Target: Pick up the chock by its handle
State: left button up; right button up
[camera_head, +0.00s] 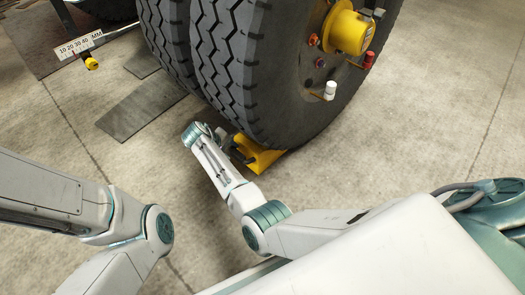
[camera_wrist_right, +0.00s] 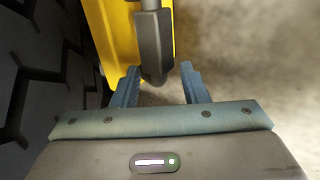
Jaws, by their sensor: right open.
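The yellow chock (camera_head: 258,156) sits on the floor against the bottom of the large tyre (camera_head: 232,65). In the right wrist view the chock (camera_wrist_right: 113,38) is at the upper left, and its dark grey handle (camera_wrist_right: 153,47) points down toward my right gripper. My right gripper (camera_wrist_right: 157,82) is open, with one blue-grey finger on each side of the handle's end. The left finger is close to the chock's yellow edge. In the head view my right gripper (camera_head: 232,147) is beside the chock, partly hidden by its own arm. My left gripper is out of view; only its arm shows.
Tyre tread (camera_wrist_right: 30,80) is close along the left of the right wrist view. A yellow hub (camera_head: 350,32) with valve-like fittings sticks out from the wheel. Flat dark plates (camera_head: 143,108) lie on the floor left of the tyre. The concrete floor at right is clear.

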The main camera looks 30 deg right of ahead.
grip_shut()
dwell(1.4)
jog(key=shift+r, duration=0.1)
